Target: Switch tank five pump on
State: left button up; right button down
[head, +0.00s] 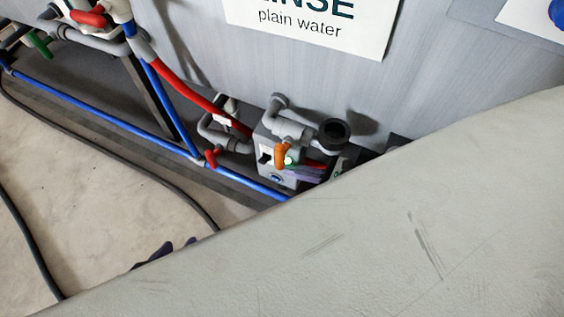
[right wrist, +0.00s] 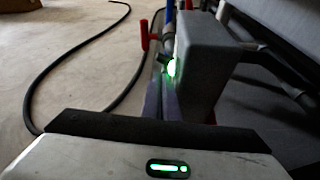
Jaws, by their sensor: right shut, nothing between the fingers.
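A grey pump box (head: 278,150) stands at the foot of a grey tank (head: 190,50). Its face carries an orange handle (head: 282,155), a small dark rocker-like part (head: 265,157) and a blue round part (head: 276,178). My right gripper (head: 292,170) is shut and empty, its purple fingers close against the box's face; contact cannot be told. In the right wrist view, a lit green lamp (right wrist: 172,68) glows on the box (right wrist: 200,75) beside the fingertips. My left gripper (head: 167,253) shows only as dark fingertips behind a pale arm link. No tank number is visible.
The tank sign (head: 310,25) reads "plain water". Grey, red and blue pipes (head: 90,105) run along the tank's base. Red valve handles (head: 212,157) and a green one (head: 40,43) stick out.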

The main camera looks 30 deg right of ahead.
jog(key=v, duration=0.3)
jog(key=shift+d+f, duration=0.15)
jog(key=shift+f, duration=0.05)
dwell(0.3)
